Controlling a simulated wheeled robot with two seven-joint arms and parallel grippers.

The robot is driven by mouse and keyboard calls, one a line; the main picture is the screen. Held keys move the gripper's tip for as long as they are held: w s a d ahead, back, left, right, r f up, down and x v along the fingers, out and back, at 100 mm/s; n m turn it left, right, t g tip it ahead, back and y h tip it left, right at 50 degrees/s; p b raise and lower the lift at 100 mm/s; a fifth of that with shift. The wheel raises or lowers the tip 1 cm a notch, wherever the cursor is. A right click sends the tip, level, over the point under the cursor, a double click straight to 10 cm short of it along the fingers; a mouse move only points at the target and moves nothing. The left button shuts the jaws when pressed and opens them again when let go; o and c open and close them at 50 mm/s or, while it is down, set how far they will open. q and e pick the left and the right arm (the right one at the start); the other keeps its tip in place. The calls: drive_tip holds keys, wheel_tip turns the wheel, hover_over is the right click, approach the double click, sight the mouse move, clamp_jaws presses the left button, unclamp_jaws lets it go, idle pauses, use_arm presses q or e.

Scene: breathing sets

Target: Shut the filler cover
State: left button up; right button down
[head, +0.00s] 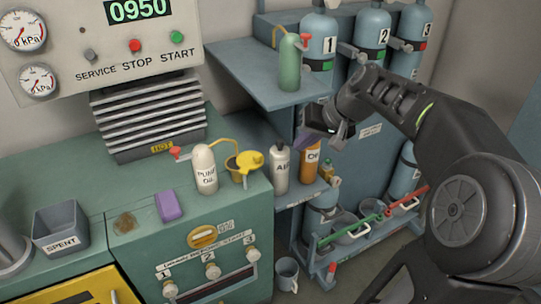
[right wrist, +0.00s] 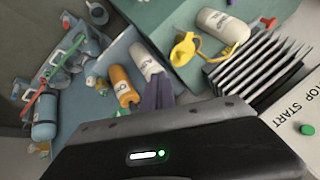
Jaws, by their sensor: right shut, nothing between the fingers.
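The yellow filler cover (head: 250,158) is at the right end of the green bench in the head view, beside the white pump oil bottle. It appears tilted up, with a dark opening beside it. The yellow filler also shows in the right wrist view (right wrist: 183,48). My right gripper (head: 308,139) is shut and empty, to the right of the filler and apart from it, above the lower shelf with the bottles. Its purple-grey fingertips show in the right wrist view (right wrist: 157,94). My left gripper is not in view.
A pump oil bottle (head: 205,169) with a yellow spout stands left of the filler. A white bottle (head: 281,168) and an orange bottle (head: 310,165) stand to its right. The blue shelf (head: 255,72) with a green bottle (head: 290,65) is above. A finned hot block (head: 147,110) stands behind.

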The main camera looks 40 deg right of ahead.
drive_tip(key=shift+w+d+r+m, duration=0.1)
drive_tip(key=shift+d+r+m, duration=0.05)
drive_tip(key=shift+m, duration=0.25)
approach(261, 160)
wheel_tip(261, 160, down, 4)
drive_tip(key=d, duration=0.2)
drive_tip(key=shift+w+a+p, duration=0.7)
drive_tip(key=shift+w+a, duration=0.5)
drive_tip(key=shift+w+d+n+b, duration=0.15)
drive_tip(key=shift+w+n+b, duration=0.05)
drive_tip(key=shift+n+b, duration=0.25)
